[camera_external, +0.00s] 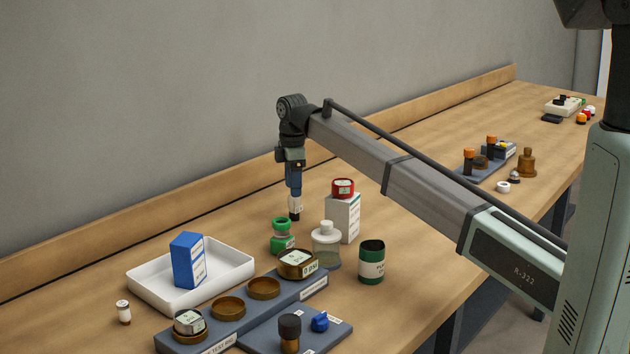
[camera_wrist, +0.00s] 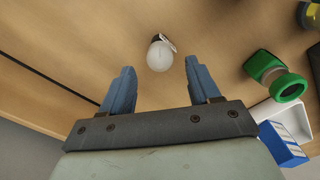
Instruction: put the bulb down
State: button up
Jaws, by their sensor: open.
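The bulb (camera_external: 295,205) is white with a dark lower end and is upright beneath my gripper (camera_external: 294,192) in the external view. In the wrist view the bulb (camera_wrist: 160,56) is a pale round shape just beyond and between my two blue fingertips (camera_wrist: 160,72). My gripper is open and points down, with a gap on each side of the bulb. The bulb seems to stand on the wooden table (camera_external: 215,222), but its contact with the wood is too small to be sure.
A white tray (camera_external: 145,284) holds a blue box (camera_external: 187,260). A grey rack (camera_external: 245,318) is in front. Table left of the bulb is clear.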

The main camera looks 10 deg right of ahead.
jog(key=shift+r, duration=2.3)
